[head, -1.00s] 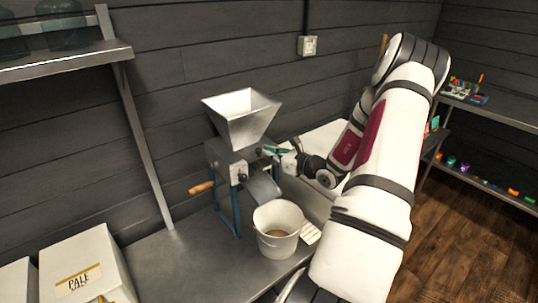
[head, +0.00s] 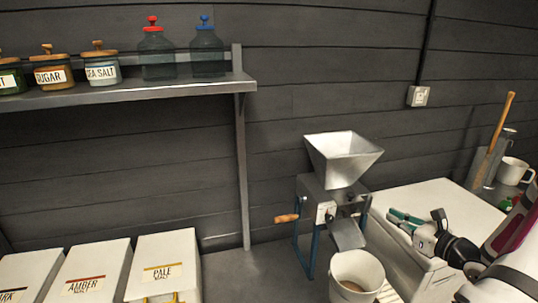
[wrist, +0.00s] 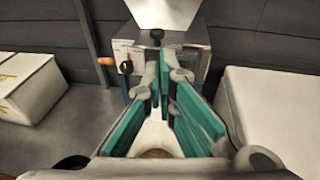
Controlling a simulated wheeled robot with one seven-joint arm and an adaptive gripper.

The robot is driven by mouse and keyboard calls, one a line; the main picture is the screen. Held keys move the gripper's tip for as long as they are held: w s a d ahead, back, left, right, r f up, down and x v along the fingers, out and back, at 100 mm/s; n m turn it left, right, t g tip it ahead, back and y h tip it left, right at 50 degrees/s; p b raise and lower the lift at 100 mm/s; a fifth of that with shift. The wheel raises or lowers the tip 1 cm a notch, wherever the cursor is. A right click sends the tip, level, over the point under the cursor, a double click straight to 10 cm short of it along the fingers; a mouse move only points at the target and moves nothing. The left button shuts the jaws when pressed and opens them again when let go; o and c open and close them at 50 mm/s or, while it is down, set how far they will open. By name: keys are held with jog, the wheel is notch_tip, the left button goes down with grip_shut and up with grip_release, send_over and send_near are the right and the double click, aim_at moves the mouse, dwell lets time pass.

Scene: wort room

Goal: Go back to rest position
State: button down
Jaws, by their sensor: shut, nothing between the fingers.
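My gripper (head: 398,216), with teal finger pads, is at the right in the head view, just right of the grain mill. It is shut and empty, and it seems apart from the mill. In the wrist view my gripper (wrist: 168,98) points toward the mill's grey body (wrist: 190,62), with the bucket below. The mill (head: 335,190) has a metal hopper, blue legs and a wooden crank handle. A white bucket (head: 342,268) with brownish contents stands under its chute. My arm comes in from the right edge of the head view.
A white box (head: 440,205) stands behind and beside my gripper. Malt boxes (head: 165,262) stand on the counter at left. A shelf (head: 130,95) with jars hangs above them. A paddle (head: 495,135) and white mug (head: 514,170) are at the far right. Counter left of the mill is clear.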

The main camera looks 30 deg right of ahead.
jog(key=w+a+r+n+g+y, duration=0.1)
jog(key=w+a+r+n+y, duration=0.25)
jog(key=a, duration=0.25)
jog(key=w+a+r+n+g+y, duration=0.1)
jog(key=w+a+r+n+y, duration=0.25)
jog(key=a, duration=0.25)
jog(key=s+a+r+n+g+y, duration=0.1)
jog(key=a+r+n+g, duration=0.1)
jog(key=a+n+g, duration=0.5)
jog(key=a+r+n+y, duration=0.15)
jog(key=a+n, duration=0.25)
jog(key=a, duration=0.7)
jog(key=s+a+r+n+g+h, duration=0.1)
jog(key=s+a+r+n+h, duration=0.3)
jog(key=s+n, duration=0.3)
jog(key=s+a+r+n+h, duration=0.4)
jog(key=s+a+r+n, duration=0.2)
jog(key=n, duration=0.5)
jog(key=shift+s+a+n+g, duration=0.4)
jog(key=shift+s+a, duration=0.15)
jog(key=shift+s, duration=0.25)
